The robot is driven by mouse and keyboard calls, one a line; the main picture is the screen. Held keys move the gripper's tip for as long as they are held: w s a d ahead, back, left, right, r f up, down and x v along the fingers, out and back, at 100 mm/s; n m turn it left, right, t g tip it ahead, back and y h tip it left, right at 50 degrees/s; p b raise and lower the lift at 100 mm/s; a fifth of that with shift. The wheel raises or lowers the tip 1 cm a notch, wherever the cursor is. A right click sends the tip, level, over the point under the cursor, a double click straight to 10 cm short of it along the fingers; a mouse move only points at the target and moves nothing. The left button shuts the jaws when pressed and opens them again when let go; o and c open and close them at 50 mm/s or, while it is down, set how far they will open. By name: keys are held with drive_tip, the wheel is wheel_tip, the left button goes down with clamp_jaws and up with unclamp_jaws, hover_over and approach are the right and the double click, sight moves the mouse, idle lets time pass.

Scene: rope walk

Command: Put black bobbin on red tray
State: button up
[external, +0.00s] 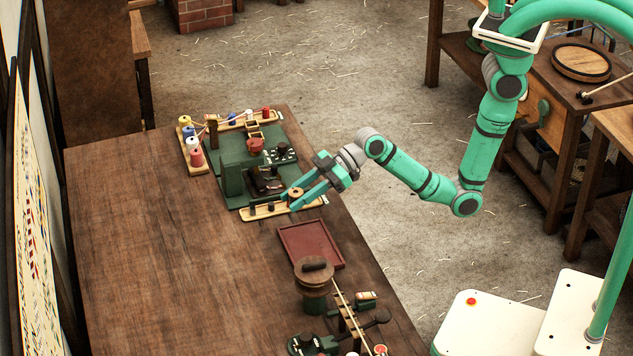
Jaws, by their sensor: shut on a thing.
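My gripper (290,201) reaches in from the right over the front wooden rack. It is shut on what looks like the black bobbin (296,191). A tan round end with a dark middle shows between the green fingers, which hide most of it. I cannot tell whether it is still touching the rack. The red tray (312,244) lies flat and empty on the table, just nearer the camera than the gripper.
Another rack (192,158) holds coloured spools. A winder (314,279) stands close to the tray's near side. The wooden table (165,240) is clear at left.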

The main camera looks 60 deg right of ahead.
drive_tip(key=m+t+h, duration=0.2)
hover_over(310, 246)
wheel_tip(310, 246, down, 3)
drive_tip(key=shift+y, duration=0.3)
drive_tip(key=shift+f, duration=3.8)
drive_tip(key=shift+f, duration=0.15)
drive_tip(key=o, duration=1)
drive_tip(key=v, duration=1.2)
